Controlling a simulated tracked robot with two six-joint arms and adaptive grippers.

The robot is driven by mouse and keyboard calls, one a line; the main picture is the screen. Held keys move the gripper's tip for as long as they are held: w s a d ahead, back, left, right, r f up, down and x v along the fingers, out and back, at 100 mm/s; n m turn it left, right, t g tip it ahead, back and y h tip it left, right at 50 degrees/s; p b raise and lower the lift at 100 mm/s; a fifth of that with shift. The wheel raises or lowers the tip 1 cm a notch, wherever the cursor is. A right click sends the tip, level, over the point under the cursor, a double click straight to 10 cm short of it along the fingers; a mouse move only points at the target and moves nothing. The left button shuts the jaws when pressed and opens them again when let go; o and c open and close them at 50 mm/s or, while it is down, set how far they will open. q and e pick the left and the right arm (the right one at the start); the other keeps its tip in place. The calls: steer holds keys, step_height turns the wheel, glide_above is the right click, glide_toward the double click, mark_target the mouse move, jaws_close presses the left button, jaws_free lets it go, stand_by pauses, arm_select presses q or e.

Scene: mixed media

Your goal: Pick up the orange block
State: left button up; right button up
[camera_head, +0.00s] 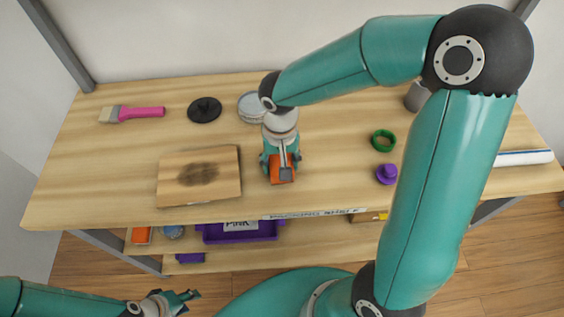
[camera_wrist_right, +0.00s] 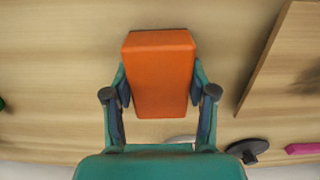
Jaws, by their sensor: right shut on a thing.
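The orange block (camera_head: 280,171) is at the middle of the wooden table's front half, partly hidden by my right gripper (camera_head: 283,160). In the right wrist view the orange block (camera_wrist_right: 160,75) sits between the two fingers of my right gripper (camera_wrist_right: 160,90), which touch its sides. I cannot tell whether the block rests on the table or hangs just above it. My left gripper (camera_head: 181,298) is at the lower left, in front of the table and far from the block. Its fingers look spread, with nothing between them.
A wooden board with a dark stain (camera_head: 225,190) lies left of the block. A pink brush (camera_head: 140,113), a black lid (camera_head: 204,109) and a round tin (camera_head: 251,106) lie behind. A green ring (camera_head: 383,139) and a purple knob (camera_head: 387,174) are at right. A purple bin (camera_head: 262,233) stands below.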

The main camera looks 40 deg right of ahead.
mark_target(280, 160)
steer(key=shift+c, duration=0.7)
steer(key=shift+r, duration=0.15)
steer(key=shift+r, duration=0.25)
step_height(280, 160, up, 19)
steer(key=p, duration=0.1)
steer(key=shift+r, duration=0.1)
steer(key=o, duration=0.7)
steer(key=shift+c, duration=0.2)
jaws_close()
